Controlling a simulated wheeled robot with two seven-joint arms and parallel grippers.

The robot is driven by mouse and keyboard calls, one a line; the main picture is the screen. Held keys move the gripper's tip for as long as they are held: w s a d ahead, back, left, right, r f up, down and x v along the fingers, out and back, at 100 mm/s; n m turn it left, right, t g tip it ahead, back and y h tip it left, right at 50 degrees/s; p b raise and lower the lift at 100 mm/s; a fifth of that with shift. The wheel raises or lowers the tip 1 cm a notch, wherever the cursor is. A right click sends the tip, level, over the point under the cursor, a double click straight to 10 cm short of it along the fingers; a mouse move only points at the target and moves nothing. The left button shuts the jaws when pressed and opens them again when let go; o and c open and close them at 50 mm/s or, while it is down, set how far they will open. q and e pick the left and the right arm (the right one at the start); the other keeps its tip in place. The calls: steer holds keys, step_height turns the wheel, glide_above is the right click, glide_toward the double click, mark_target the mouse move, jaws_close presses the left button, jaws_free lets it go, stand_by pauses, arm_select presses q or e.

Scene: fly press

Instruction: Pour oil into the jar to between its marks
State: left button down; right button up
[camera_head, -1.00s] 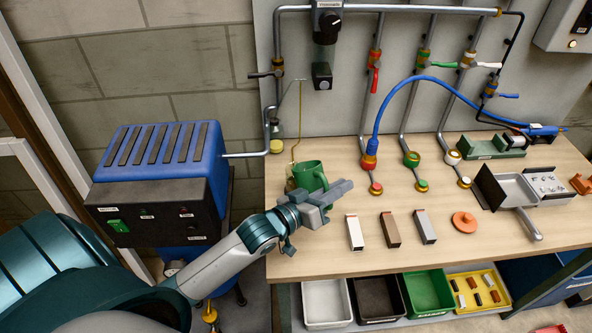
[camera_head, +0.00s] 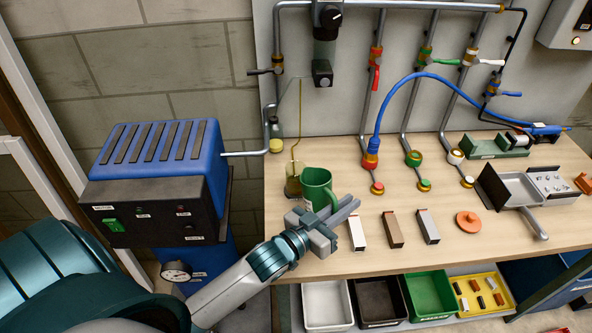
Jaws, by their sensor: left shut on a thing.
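A green jug (camera_head: 317,188) stands nearly upright near the left end of the bench, its dark opening facing up. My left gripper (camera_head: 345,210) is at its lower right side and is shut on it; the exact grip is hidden. A small glass jar (camera_head: 293,187) with an olive tint is just left of the jug, partly covered by it. A thin yellow line rises from the jar toward a bent thin pipe. The jar's marks and its oil level are too small to tell. My right gripper is not in view.
White (camera_head: 357,232), brown (camera_head: 393,229) and grey (camera_head: 428,227) blocks and an orange disc (camera_head: 468,222) lie right of the gripper. Pipes with valves (camera_head: 376,78) and a blue hose (camera_head: 413,80) rise behind. A blue machine (camera_head: 160,170) stands left. Bins (camera_head: 327,305) sit below.

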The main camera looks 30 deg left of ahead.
arm_select(q)
steer(key=shift+s+d+r+m+p, duration=0.2)
steer(key=shift+d+r+m, duration=0.1)
steer(key=shift+m, duration=0.3)
steer(key=shift+s+d+r+m+p, duration=0.15)
steer(key=shift+d+r+m, duration=0.15)
steer(key=shift+m, duration=0.3)
steer(key=shift+w+t, duration=0.2)
steer(key=shift+t, duration=0.1)
